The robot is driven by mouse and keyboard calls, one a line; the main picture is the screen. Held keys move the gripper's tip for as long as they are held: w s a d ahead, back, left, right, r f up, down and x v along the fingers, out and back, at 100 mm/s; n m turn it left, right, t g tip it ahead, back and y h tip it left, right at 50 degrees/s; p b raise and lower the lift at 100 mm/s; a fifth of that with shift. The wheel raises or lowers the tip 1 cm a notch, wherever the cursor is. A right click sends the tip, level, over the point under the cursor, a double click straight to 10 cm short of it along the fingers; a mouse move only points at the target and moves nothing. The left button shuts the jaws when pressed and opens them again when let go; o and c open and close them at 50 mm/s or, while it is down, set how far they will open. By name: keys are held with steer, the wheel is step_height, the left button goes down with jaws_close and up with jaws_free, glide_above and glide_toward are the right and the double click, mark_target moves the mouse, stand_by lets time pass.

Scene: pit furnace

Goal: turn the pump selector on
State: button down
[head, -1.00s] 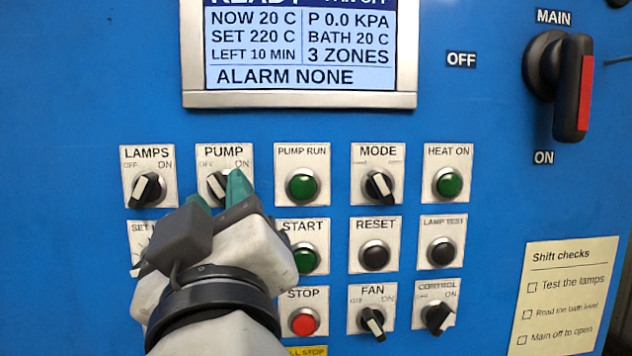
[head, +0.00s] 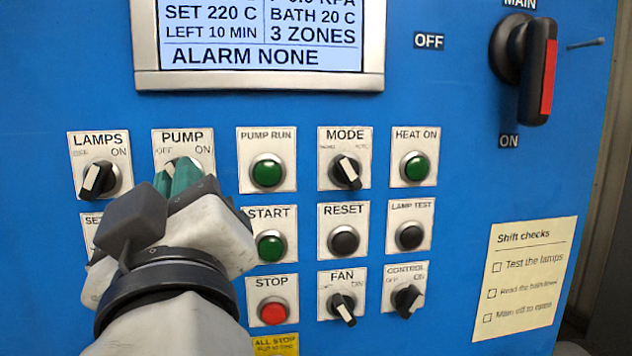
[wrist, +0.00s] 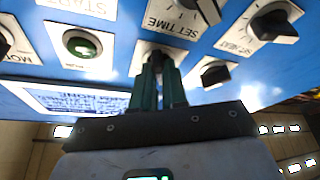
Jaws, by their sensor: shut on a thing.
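The pump selector is a small black knob on a white plate (head: 182,140) lettered PUMP, with OFF at left and ON at right. My gripper (head: 178,178), with green fingers, is at this knob and shut on it. The fingers hide most of the knob in the head view, so I cannot tell which way its pointer faces. In the wrist view the panel appears upside down, and the dark pump selector (wrist: 155,57) sits between the fingertips of my gripper (wrist: 158,74).
The lamps selector (head: 99,180) is close to the left. The pump run light (head: 267,172) is to the right, with the green start button (head: 270,246) and red stop button (head: 273,312) below it. The display (head: 262,38) is above; the main handle (head: 538,75) is far right.

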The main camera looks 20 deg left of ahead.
steer(key=shift+f+m, duration=0.1)
steer(key=shift+m, duration=0.2)
steer(key=shift+s+a+m+t+h+b, duration=0.1)
steer(key=shift+m+t+h+b, duration=0.65)
steer(key=shift+m+h+b, duration=1.35)
steer(key=shift+a+m+t+h+b, duration=0.1)
steer(key=shift+m+t+h+b, duration=0.55)
steer(key=shift+m, duration=2.8)
steer(key=shift+s+a+m+t+h+b, duration=0.1)
steer(key=shift+m+t+h+b, duration=0.8)
steer(key=shift+m+b, duration=1.5)
steer(key=shift+m+h+p, duration=0.25)
steer(key=shift+m+p, duration=0.05)
steer(key=shift+m, duration=0.35)
steer(key=c, duration=1.2)
jaws_free()
steer(key=shift+o, duration=0.2)
